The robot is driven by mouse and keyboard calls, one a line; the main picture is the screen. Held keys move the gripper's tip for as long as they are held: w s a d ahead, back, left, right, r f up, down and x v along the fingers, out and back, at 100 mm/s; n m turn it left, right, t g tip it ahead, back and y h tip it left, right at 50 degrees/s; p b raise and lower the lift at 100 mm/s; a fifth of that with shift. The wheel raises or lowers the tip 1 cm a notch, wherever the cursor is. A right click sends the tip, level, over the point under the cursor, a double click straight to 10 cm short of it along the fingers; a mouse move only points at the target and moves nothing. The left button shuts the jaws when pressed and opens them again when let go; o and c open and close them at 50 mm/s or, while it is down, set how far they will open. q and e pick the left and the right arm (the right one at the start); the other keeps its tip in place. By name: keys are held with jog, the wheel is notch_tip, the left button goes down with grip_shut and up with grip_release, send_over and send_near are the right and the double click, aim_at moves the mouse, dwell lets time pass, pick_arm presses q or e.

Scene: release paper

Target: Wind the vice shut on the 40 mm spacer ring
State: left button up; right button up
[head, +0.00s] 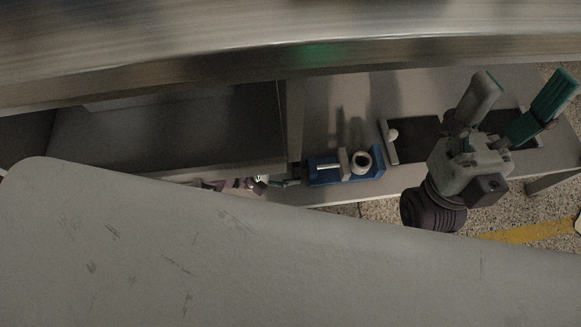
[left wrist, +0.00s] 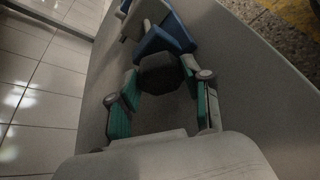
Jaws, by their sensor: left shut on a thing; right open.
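The blue vice (head: 318,179) lies on the lower shelf in the middle of the head view. Its pale sliding jaw (head: 343,162) stands left of the pale spacer ring (head: 361,167). The ring is between this jaw and the blue end jaw (head: 378,160); I cannot tell whether both touch it. My left gripper (head: 290,182) is at the vice's left end, mostly hidden by the grey surface in front. In the left wrist view it is shut on a dark round knob (left wrist: 160,73) at the vice's end. My right gripper (head: 518,98) is open and empty, well right of the vice.
A dark pad with a pale bar (head: 389,143) and a small round knob lies right of the vice. A grey panel or box (head: 180,130) stands to its left. A large grey surface (head: 200,260) fills the foreground. A metal edge (head: 300,50) crosses above.

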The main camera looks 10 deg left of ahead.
dwell(0.3)
pick_arm(q)
jog(key=shift+s, duration=0.1)
jog(key=o, duration=1.2)
jog(key=shift+c, duration=0.2)
jog(key=v, duration=1.2)
